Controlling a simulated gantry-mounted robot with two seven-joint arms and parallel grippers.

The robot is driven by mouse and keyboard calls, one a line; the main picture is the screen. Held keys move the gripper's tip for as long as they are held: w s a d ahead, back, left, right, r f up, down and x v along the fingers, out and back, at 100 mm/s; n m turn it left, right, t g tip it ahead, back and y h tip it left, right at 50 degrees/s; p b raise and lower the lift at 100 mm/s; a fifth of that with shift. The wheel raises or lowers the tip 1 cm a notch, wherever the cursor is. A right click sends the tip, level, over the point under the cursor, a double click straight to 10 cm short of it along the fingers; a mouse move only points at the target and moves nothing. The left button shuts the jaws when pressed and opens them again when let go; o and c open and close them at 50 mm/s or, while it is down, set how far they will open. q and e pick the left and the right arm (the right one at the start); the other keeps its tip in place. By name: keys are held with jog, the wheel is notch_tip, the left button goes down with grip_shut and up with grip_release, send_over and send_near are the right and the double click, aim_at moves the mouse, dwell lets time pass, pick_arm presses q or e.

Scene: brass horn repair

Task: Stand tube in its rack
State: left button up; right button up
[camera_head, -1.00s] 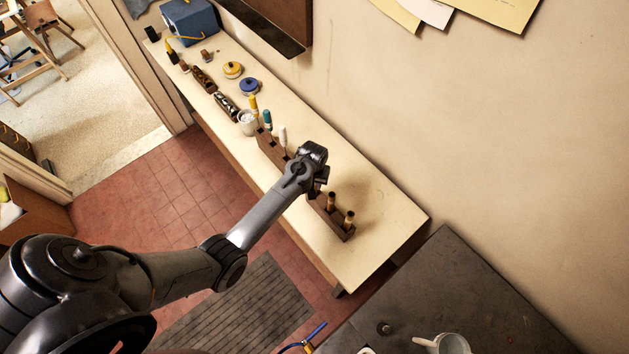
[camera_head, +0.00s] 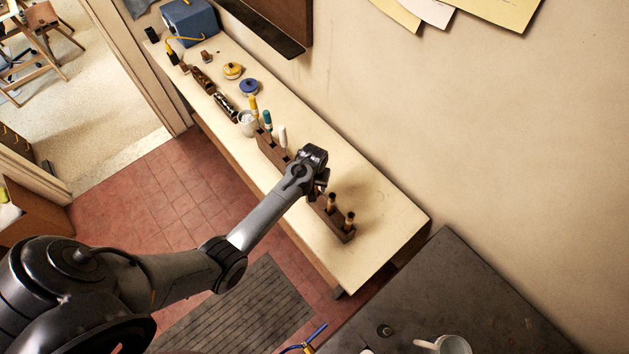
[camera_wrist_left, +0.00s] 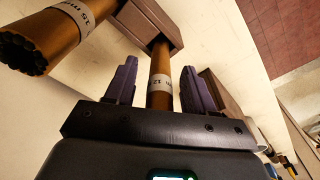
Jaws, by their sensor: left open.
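My left gripper (camera_wrist_left: 160,88) is open, with its two purple-grey fingers on either side of a brass-coloured tube (camera_wrist_left: 160,66) with a pale printed label. Gaps show between tube and fingers. The tube's far end meets a brown wooden block of the rack (camera_wrist_left: 136,20); how deep it sits I cannot tell. A second, thicker-looking labelled tube (camera_wrist_left: 62,40) shows at upper left in the wrist view. In the head view, the gripper (camera_head: 319,187) is at the rack (camera_head: 342,233), where two tubes (camera_head: 331,201) (camera_head: 349,218) stand; the arm hides the rest.
Behind the arm on the bench (camera_head: 385,235) is a wooden holder (camera_head: 268,148) with several coloured-handled tools, and a white cup (camera_head: 248,123). A blue box (camera_head: 190,20) stands at the far end. The bench right of the rack is clear. A dark table (camera_head: 450,290) is at lower right.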

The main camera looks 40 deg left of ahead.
pick_arm(q)
jog(key=r, duration=0.7)
jog(key=r+b, duration=0.1)
jog(key=r, duration=0.2)
jog(key=shift+s+d+r, duration=0.2)
jog(key=shift+s+r, duration=0.15)
jog(key=shift+s, duration=0.05)
jog(key=s+d+f+m+g+p, duration=0.1)
jog(key=s+f, duration=0.3)
jog(key=s, duration=0.6)
jog(key=s+d+f+m+g+p, duration=0.15)
jog(key=s+f, duration=0.25)
jog(key=s, duration=0.6)
jog(key=s+d+r+m+t, duration=0.2)
jog(key=s+d+r, duration=0.3)
jog(key=s+r, duration=0.15)
jog(key=w+d+r+m+t, duration=0.2)
jog(key=w+r+t, duration=0.1)
jog(key=r, duration=0.6)
jog(key=shift+d+h, duration=0.25)
jog(key=shift+h, duration=0.05)
jog(key=shift+m, duration=0.25)
